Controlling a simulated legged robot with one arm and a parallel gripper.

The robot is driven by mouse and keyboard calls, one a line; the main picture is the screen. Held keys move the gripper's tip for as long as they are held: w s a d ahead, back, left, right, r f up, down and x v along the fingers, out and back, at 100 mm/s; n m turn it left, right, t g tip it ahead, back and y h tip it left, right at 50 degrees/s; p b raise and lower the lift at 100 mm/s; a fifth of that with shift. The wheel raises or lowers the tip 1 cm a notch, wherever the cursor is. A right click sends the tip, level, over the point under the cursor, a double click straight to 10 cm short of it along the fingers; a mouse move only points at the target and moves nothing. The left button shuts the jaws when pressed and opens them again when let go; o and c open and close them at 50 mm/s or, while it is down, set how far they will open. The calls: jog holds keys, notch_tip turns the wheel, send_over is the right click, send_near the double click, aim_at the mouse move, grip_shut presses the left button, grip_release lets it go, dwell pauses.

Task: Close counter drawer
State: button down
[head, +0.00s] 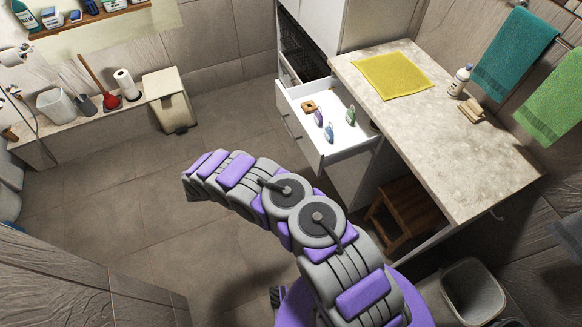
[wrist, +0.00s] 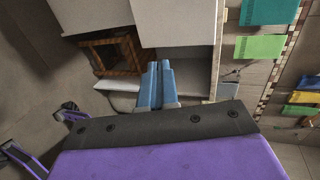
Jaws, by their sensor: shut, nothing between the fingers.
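The counter drawer (head: 290,128) is pulled out from under the counter, with its white front and handle facing left in the head view. Several small items lie inside it, among them a brown one (head: 308,106) and a blue one (head: 329,133). My gripper (wrist: 159,66) shows in the wrist view as two blue fingers pressed together, with nothing between them. In the head view my arm bends over the floor in front of the drawer, and its gripper end is hidden. White panels (wrist: 178,22) stand beyond the fingers in the wrist view; I cannot tell which one is the drawer.
The stone counter (head: 440,120) holds a yellow cloth (head: 392,76), a bottle (head: 459,81) and wooden blocks. A wooden stool (head: 405,215) stands below, also in the wrist view (wrist: 108,55). A bin (head: 472,290) is at lower right. The floor left of the drawer is clear.

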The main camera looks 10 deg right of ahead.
aim_at(315, 163)
jog(key=x, duration=0.4)
jog(key=b+x, duration=0.1)
jog(key=x, duration=0.3)
jog(key=b+x, duration=0.1)
jog(key=x, duration=0.3)
jog(key=shift+d+r, duration=0.25)
jog(key=shift+d, duration=0.1)
jog(key=shift+w+d+r, duration=0.1)
jog(key=shift+w+d, duration=0.05)
jog(key=shift+d, duration=0.2)
jog(key=shift+d, duration=0.1)
